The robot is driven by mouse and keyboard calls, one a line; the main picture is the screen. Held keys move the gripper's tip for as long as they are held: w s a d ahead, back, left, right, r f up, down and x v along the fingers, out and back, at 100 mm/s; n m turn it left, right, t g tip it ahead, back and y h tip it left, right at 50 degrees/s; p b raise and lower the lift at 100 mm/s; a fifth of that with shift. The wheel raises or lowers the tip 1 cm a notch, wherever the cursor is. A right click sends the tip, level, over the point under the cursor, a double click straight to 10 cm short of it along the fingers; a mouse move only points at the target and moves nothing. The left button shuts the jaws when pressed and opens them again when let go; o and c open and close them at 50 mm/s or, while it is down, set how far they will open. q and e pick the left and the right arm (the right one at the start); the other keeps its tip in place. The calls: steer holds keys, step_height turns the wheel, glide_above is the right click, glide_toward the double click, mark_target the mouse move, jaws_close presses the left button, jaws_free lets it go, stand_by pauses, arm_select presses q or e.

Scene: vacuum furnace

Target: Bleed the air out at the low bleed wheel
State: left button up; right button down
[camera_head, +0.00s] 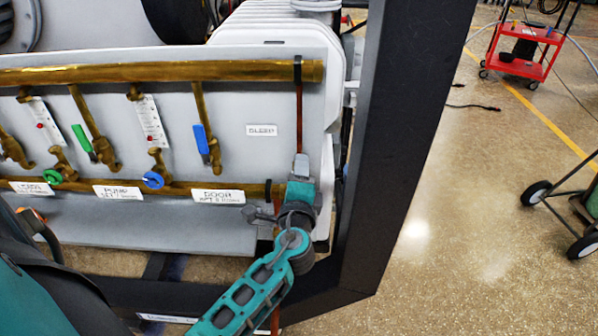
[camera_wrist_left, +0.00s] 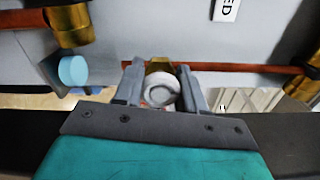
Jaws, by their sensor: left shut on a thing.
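The low bleed wheel (camera_wrist_left: 160,88) shows in the left wrist view as a small pale round knob on a brass valve body (camera_wrist_left: 158,65) on a thin copper pipe. My left gripper (camera_wrist_left: 158,78) has a finger on each side of the wheel and is shut on it. In the head view my left gripper (camera_head: 298,190) is at the lower right corner of the valve panel. It hides the wheel there. My right gripper is not in view.
The grey panel (camera_head: 330,100) carries brass pipes, a blue lever (camera_head: 201,139), a green lever (camera_head: 82,138) and a blue round knob (camera_head: 153,180). A dark frame post (camera_head: 390,130) stands close right of the gripper. A red cart (camera_head: 525,50) is farther off on open floor.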

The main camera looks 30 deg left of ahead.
arm_select(q)
steer(key=o, duration=0.8)
steer(key=shift+o, duration=1.4)
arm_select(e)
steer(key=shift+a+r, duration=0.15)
